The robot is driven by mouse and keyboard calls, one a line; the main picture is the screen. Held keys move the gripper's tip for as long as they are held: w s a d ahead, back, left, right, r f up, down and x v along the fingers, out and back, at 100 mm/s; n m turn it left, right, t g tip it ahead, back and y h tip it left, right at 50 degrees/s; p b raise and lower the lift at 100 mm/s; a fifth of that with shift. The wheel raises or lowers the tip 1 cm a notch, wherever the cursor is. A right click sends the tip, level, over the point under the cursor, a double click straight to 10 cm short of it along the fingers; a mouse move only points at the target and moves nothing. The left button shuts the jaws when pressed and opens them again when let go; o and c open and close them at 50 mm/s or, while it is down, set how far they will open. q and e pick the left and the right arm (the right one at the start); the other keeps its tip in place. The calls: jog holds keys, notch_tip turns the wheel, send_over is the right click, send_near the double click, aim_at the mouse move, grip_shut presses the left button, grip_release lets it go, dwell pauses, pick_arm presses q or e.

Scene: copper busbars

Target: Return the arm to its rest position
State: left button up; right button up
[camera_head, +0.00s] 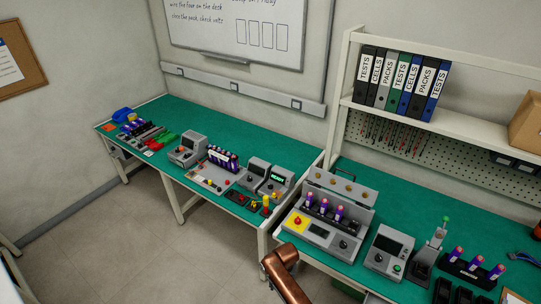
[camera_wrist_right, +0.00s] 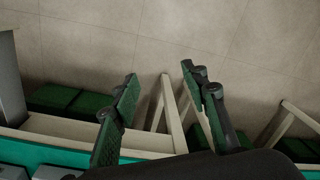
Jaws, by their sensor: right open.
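My right gripper (camera_wrist_right: 158,76) shows in the right wrist view with its two dark green fingers spread apart. Nothing is between the fingers. The floor and pale table legs lie beyond them. A copper-coloured link (camera_head: 284,272) of my arm enters at the bottom middle of the head view, in front of the near bench's edge. No gripper shows in the head view, and my left gripper is in neither view.
A green-topped bench (camera_head: 405,218) carries a grey tester (camera_head: 325,215) with purple cells, a meter box (camera_head: 389,252) and a cell rack. A second bench (camera_head: 262,139) holds instruments along the wall. A shelf (camera_head: 445,119) holds binders. Floor (camera_head: 130,240) at left is clear.

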jog(key=s+d+f+b, duration=0.2)
jog(key=s+d+f, duration=0.35)
jog(key=f, duration=0.45)
jog(key=s+d+f+b, duration=0.2)
jog(key=s+d+f, duration=0.4)
jog(key=f, duration=0.5)
jog(key=s+d+f+b, duration=0.2)
jog(key=s+d+f, duration=0.2)
jog(key=s+f, duration=0.5)
pick_arm(q)
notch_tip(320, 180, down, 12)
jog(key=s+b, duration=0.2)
jog(key=b, duration=0.3)
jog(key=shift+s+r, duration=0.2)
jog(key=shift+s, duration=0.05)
pick_arm(e)
jog(key=s+d+f, duration=0.4)
jog(key=s+f, duration=0.1)
jog(key=s, duration=0.5)
jog(key=s+d+f+n, duration=0.1)
jog(key=s+d+f, duration=0.4)
jog(key=s, duration=0.6)
jog(key=s+d+f+n+t, duration=0.1)
jog(key=s+d+f, duration=0.4)
jog(key=s, duration=0.6)
jog(key=shift+d+f+h, duration=0.15)
jog(key=shift+f+h, duration=0.25)
jog(key=shift+f, duration=0.05)
